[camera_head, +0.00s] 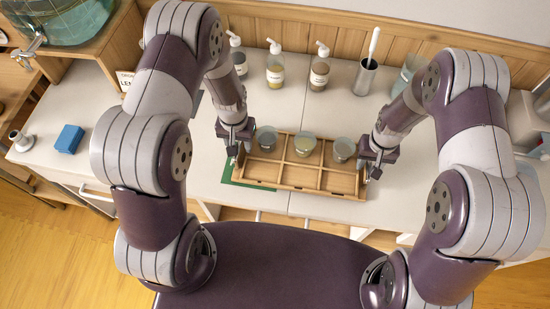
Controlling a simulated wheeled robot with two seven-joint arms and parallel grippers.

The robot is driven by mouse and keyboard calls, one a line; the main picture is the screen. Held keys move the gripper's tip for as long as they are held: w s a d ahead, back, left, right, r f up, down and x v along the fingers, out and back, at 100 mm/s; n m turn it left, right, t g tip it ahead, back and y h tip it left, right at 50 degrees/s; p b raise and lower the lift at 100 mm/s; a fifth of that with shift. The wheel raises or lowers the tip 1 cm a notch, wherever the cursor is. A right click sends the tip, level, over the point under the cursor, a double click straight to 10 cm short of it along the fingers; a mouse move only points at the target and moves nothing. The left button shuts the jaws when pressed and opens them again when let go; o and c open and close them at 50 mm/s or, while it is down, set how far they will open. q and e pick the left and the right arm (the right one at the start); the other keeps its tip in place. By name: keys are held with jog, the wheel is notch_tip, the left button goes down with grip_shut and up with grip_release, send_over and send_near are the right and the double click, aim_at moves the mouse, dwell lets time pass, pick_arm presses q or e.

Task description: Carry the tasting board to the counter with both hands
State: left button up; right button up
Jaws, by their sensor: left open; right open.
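The tasting board (318,189) is a wooden tray split into compartments. It lies on the white counter near its front edge, partly over a green mat (228,172). Three small cups stand in its back row: a left cup (267,137), a middle cup (305,143) with yellowish contents and a right cup (344,149). The front compartments look empty. My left gripper (236,160) is open at the board's left end. My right gripper (371,170) is open at the board's right end. I cannot tell whether the fingers touch the board.
Pump bottles (275,66) and a metal cup (364,79) with a white-handled utensil stand behind the board. A large tapped glass jar (62,20) sits on a wooden stand at the upper left. A blue block (69,138) lies at the left. The counter between block and board is mostly clear.

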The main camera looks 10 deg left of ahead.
jog(key=shift+r, duration=0.1)
pick_arm(q)
notch_tip(320, 180, up, 11)
pick_arm(e)
notch_tip(320, 180, up, 12)
jog(key=shift+s, duration=0.1)
dwell(0.4)
pick_arm(q)
jog(key=s+r+t+b, duration=0.1)
jog(key=s+r, duration=0.5)
jog(key=s, duration=0.5)
jog(key=shift+r, duration=0.4)
pick_arm(e)
jog(key=s+r+t, duration=0.1)
jog(key=s+r, duration=0.4)
jog(key=s, duration=0.6)
jog(key=shift+r, duration=0.4)
jog(key=shift+w+d, duration=0.1)
